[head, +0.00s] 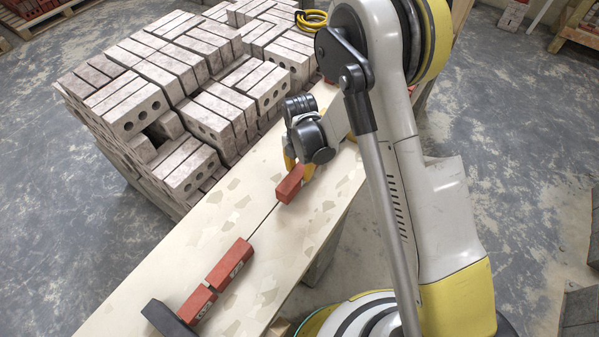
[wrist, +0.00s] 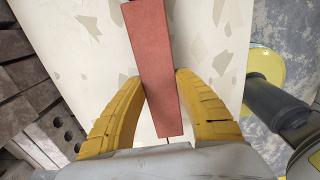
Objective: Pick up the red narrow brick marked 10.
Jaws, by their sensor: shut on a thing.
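My gripper (head: 300,167) is at the middle of the pale board, its yellow fingers on either side of a red narrow brick (head: 290,184). In the wrist view the gripper (wrist: 155,80) is shut on this brick (wrist: 154,60), which lies lengthwise between the fingers, slightly tilted in the picture. No number shows on its visible faces, so I cannot tell its mark. I cannot tell whether it touches the board. Two more red bricks lie end to end nearer the front, one (head: 230,262) behind the other (head: 197,304). Both carry dark marks on their sides, too small to read.
The speckled board (head: 225,215) carries a thin dark line along the row. A dark block (head: 165,318) sits at its front end. A large stack of grey-brown bricks (head: 140,75) stands close along the left, with a yellow coil (head: 311,20) behind. Open floor lies left.

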